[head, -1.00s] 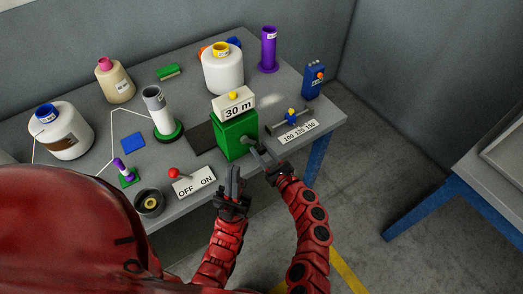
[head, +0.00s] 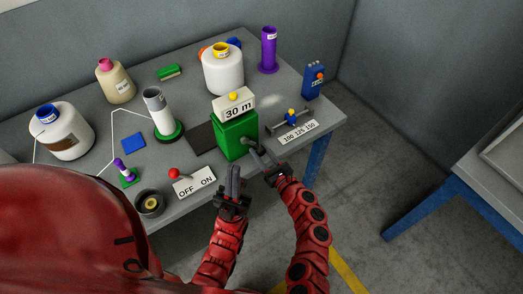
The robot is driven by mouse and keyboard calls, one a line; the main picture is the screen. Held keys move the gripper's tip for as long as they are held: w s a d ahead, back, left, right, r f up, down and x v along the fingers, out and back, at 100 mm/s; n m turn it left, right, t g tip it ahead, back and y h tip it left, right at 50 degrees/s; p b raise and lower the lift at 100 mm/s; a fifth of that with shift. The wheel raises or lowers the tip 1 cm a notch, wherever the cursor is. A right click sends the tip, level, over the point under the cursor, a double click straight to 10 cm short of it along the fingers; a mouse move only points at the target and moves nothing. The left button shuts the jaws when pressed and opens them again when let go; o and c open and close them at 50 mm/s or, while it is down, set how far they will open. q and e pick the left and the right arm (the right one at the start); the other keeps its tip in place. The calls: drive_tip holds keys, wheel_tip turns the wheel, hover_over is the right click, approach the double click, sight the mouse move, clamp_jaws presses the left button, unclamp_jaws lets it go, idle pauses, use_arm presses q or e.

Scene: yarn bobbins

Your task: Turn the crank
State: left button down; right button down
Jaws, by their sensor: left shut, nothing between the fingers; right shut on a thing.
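A green box (head: 237,135) stands near the table's front edge, with a white "30 m" sign (head: 235,105) on top. A grey crank (head: 250,144) sticks out of its right front side. My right gripper (head: 264,157) is shut on the crank's outer end, and its fingers partly hide the handle. My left gripper (head: 234,173) is shut and empty, pointing up just in front of the table edge, below the green box and apart from it.
An OFF/ON plate (head: 194,182) with a red-knobbed lever (head: 174,174) lies left of the box. A slider with a blue piece (head: 291,117) and a number plate (head: 298,131) are to the right. Several yarn bobbins, such as a white one (head: 222,75), stand farther back.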

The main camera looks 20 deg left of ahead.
drive_tip(key=shift+s+a+f+m+p, duration=0.1)
drive_tip(key=shift+s+a+m+p, duration=0.05)
drive_tip(key=shift+m+p, duration=0.3)
drive_tip(key=shift+s+a+m+p, duration=0.1)
drive_tip(key=shift+s+m+p, duration=0.1)
drive_tip(key=shift+m, duration=0.35)
drive_tip(key=m+p, duration=0.1)
drive_tip(key=s+a+m+p, duration=0.1)
drive_tip(key=m, duration=0.1)
drive_tip(key=shift+s+a+f+m, duration=0.1)
drive_tip(key=shift+s+f+m, duration=0.1)
drive_tip(key=shift+m, duration=0.1)
drive_tip(key=m+p, duration=0.1)
drive_tip(key=s+a+m+p, duration=0.1)
drive_tip(key=m, duration=0.1)
drive_tip(key=shift+s, duration=0.15)
drive_tip(key=shift+s+a+m+p, duration=0.3)
drive_tip(key=shift+m+p, duration=0.1)
drive_tip(key=shift+m, duration=0.25)
drive_tip(key=shift+s+a+m+p, duration=0.15)
drive_tip(key=shift+s+m+p, duration=0.2)
drive_tip(key=shift+m, duration=0.3)
drive_tip(key=shift+w, duration=0.1)
drive_tip(key=c, duration=0.5)
unclamp_jaws()
